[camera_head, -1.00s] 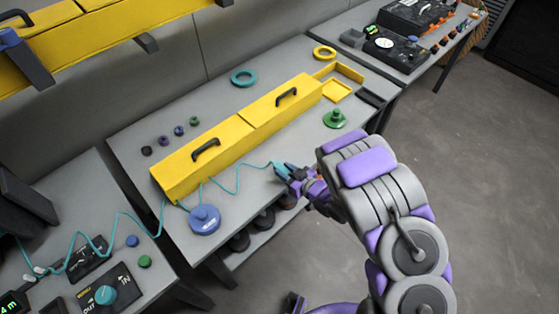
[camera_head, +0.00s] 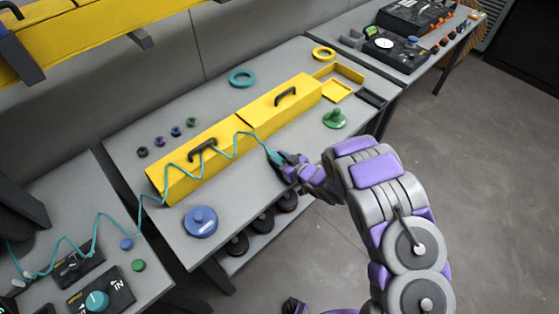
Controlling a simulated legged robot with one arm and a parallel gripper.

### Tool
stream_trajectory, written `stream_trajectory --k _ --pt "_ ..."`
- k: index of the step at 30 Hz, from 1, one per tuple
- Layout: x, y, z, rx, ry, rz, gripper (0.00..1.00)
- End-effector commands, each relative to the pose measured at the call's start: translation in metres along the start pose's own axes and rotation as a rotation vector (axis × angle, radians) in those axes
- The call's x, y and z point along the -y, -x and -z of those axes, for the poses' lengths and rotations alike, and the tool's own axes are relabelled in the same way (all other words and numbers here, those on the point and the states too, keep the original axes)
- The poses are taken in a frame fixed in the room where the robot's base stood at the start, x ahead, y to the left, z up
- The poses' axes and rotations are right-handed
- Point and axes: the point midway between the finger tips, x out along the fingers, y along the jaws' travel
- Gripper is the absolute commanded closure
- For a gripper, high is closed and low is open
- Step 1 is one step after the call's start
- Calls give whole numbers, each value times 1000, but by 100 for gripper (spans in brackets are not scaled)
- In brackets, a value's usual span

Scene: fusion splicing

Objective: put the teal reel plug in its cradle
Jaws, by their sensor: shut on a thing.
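The teal reel plug (camera_head: 272,154) is in my gripper (camera_head: 283,162), at the front side of the long yellow box on the middle table. The jaws are shut on it, and only its teal end shows. Its thin teal cable (camera_head: 236,147) runs left in zigzags, across the yellow box near its black handle, and down to the left table. I cannot make out which thing is the plug's cradle.
The long yellow box (camera_head: 275,108) has black handles on top. A blue reel (camera_head: 201,221) and a green one (camera_head: 335,118) stand in front of it. A teal ring (camera_head: 242,78) lies behind it. Black devices (camera_head: 398,46) stand on the far right table.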

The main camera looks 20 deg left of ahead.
Motion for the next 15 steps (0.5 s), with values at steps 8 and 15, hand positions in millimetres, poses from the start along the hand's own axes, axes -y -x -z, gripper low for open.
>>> stream_trajectory --k 8,15 --pt "0 0 0 2 0 0 63" --pt "0 0 0 2 0 0 41"
